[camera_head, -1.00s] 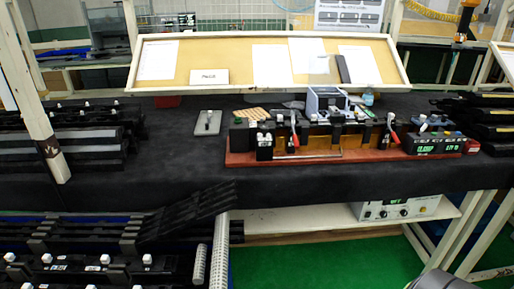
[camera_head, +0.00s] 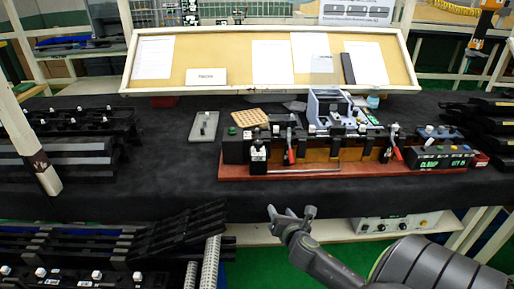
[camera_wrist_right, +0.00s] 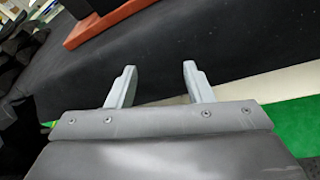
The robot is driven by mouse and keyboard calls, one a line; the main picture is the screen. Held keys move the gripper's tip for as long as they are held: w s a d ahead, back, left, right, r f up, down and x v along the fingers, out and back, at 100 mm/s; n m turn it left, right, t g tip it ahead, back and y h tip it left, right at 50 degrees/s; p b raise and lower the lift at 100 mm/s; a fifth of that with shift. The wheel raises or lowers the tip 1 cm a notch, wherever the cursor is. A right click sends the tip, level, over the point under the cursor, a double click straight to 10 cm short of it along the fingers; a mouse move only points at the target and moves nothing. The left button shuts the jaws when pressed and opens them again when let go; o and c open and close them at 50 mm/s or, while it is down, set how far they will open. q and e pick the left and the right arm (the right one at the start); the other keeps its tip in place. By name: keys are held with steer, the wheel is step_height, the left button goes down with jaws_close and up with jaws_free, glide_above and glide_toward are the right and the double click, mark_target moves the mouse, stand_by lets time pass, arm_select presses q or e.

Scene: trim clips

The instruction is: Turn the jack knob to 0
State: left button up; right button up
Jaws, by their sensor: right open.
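My right gripper (camera_head: 290,212) is open and empty in front of the table's front edge, below the tabletop. In the right wrist view its two fingers (camera_wrist_right: 158,80) are apart with nothing between them. A fixture on a red-brown base (camera_head: 320,171) stands on the table above and beyond it, with red-handled clamps and a grey-blue unit (camera_head: 328,107) behind. A black control box (camera_head: 440,164) with green lit text and small knobs on top sits at its right end. I cannot tell which part is the jack knob or read its setting. My left gripper is not in view.
The black-covered table (camera_head: 150,195) is clear at left front. A grey plate (camera_head: 204,127) and a perforated tan board (camera_head: 249,117) lie left of the fixture. A box with dials (camera_head: 385,223) stands on the shelf below. Black parts are stacked at both sides.

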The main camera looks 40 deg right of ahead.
mark_target(258, 147)
step_height(258, 147, up, 16)
steer(key=w+a+n+t+p, duration=0.1)
steer(key=a+n+t, duration=0.15)
steer(key=n, duration=0.25)
steer(key=shift+t+h, duration=0.4)
steer(key=shift+t, duration=0.05)
steer(key=x, duration=0.5)
steer(key=p+x, duration=0.1)
steer(key=x, duration=1.1)
steer(key=shift+w+d+f+p, duration=0.15)
steer(key=shift+d+f+p, duration=0.05)
steer(key=shift+f+p, duration=0.15)
steer(key=c, duration=1)
steer(key=shift+o, duration=0.2)
steer(key=shift+m+g+h+p, duration=0.3)
steer(key=shift+m+g+h, duration=0.4)
steer(key=shift+h, duration=0.6)
steer(key=shift+m+g+h, duration=0.6)
steer(key=shift+h, duration=0.1)
